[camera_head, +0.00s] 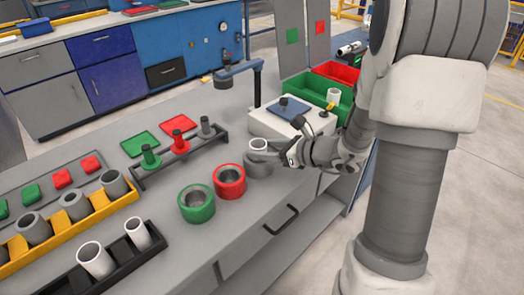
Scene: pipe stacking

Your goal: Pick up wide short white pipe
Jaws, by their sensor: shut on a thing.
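My gripper (275,148) reaches in from the right over the workbench. It is shut on a white pipe (258,144), a short one with its open end facing up. This pipe shows at or just above a grey ring-shaped holder (258,166). I cannot tell whether it still sits in the holder or is clear of it. Two more white pipes stand at the lower left, one wider (95,261) and one narrower (138,235), in a black tray (115,264). My gripper is far from those two.
A red ring holder (230,181) and a green ring holder (196,204) stand left of my gripper. A peg rack (185,158) is behind them. A white box (286,122) and a green bin (312,92) stand behind my gripper. A yellow tray (62,234) holds grey pipes.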

